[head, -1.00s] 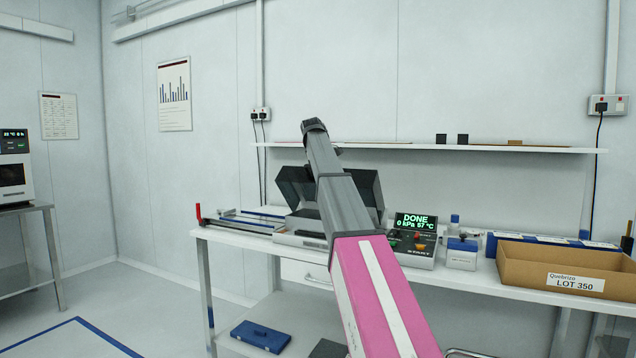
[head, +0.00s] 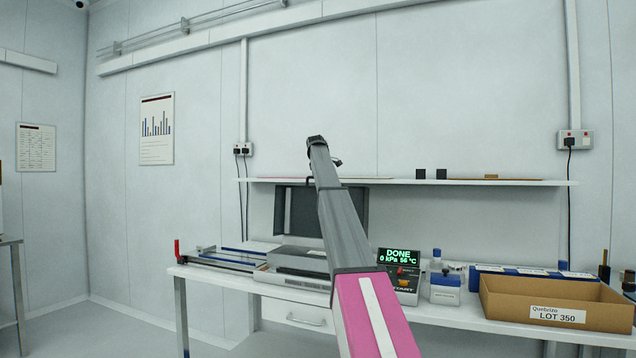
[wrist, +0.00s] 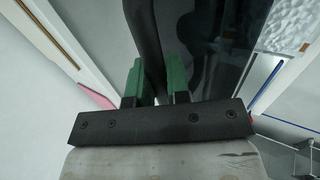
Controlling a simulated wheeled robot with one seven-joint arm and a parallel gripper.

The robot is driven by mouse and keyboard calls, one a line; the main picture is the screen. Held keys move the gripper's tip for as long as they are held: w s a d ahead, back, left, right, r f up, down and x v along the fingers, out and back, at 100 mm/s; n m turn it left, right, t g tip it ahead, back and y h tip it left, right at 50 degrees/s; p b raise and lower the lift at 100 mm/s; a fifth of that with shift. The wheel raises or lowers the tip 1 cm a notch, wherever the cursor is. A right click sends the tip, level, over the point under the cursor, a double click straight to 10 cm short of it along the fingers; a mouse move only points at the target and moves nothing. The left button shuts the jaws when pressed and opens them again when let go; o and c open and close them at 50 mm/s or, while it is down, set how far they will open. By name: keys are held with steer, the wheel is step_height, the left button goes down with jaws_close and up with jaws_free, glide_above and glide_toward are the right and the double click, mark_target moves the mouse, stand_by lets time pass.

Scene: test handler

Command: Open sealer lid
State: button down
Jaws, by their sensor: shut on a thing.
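The sealer's base (head: 290,262) stands on the bench, left of the control box. Its dark lid (head: 303,212) stands raised, close to upright, behind the base, and my arm covers its middle in the head view. In the wrist view, my gripper (wrist: 157,75) has its green fingers shut on a dark curved bar, which looks like the lid's handle (wrist: 146,35). The dark, see-through lid panel also fills the upper right there (wrist: 215,55).
The control box (head: 400,275) reads DONE, 0 kPa, 56 °C. Right of it stand a white-and-blue container (head: 445,290) and a cardboard box (head: 555,302). A rail with a red handle (head: 225,258) lies at left. A wall shelf (head: 460,181) runs just above the lid.

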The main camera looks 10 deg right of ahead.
steer(key=shift+w+d+g+y, duration=0.25)
steer(key=shift+w+d, duration=0.25)
steer(key=shift+w, duration=0.2)
steer(key=shift+w+d+g+y, duration=0.15)
steer(key=shift+w+d+g, duration=0.1)
steer(key=shift+w+d, duration=0.35)
steer(key=shift+a, duration=0.1)
steer(key=c, duration=1.1)
jaws_free()
steer(key=v, duration=1)
steer(key=shift+r, duration=0.35)
steer(key=shift+s+a, duration=0.1)
